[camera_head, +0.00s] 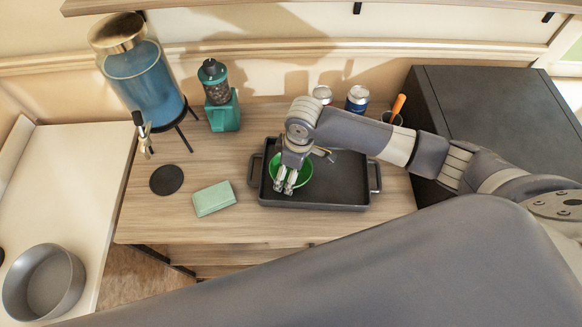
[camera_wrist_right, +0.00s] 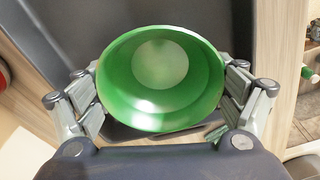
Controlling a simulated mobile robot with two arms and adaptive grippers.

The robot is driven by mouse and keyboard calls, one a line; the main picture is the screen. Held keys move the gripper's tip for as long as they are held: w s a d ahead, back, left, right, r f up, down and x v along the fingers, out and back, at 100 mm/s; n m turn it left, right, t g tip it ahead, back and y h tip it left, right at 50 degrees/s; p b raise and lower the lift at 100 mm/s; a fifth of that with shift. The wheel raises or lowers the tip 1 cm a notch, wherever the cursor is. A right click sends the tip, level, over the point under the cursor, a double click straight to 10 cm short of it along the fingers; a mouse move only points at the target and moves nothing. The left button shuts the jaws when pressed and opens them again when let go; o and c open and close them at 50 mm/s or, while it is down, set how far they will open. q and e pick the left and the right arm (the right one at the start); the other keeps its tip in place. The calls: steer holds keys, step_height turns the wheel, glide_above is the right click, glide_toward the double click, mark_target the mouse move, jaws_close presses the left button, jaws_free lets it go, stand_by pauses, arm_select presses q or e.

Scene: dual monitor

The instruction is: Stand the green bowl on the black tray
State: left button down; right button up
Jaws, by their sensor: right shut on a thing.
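The green bowl (camera_head: 305,172) is at the left end of the black tray (camera_head: 345,188) in the head view, with its opening facing up. In the right wrist view the bowl (camera_wrist_right: 160,80) fills the space between the fingers, and the dark tray (camera_wrist_right: 75,35) shows behind it. My right gripper (camera_head: 286,186) comes down over the bowl and is shut on it, with fingers on both sides in the wrist view. I cannot tell whether the bowl's base touches the tray. My left gripper is not in view.
A green box (camera_head: 214,198) and a black disc (camera_head: 166,179) lie left of the tray. A blue dispenser (camera_head: 150,85) and a teal grinder (camera_head: 220,97) stand behind them. Cans (camera_head: 357,98) stand behind the tray, and a black cabinet (camera_head: 480,100) stands right. A grey bowl (camera_head: 43,282) is front left.

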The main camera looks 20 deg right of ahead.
steer(key=shift+f, duration=0.1)
steer(key=o, duration=1)
step_height(320, 180, up, 12)
steer(key=d, duration=0.1)
steer(key=shift+s+b, duration=0.4)
steer(key=shift+b, duration=0.05)
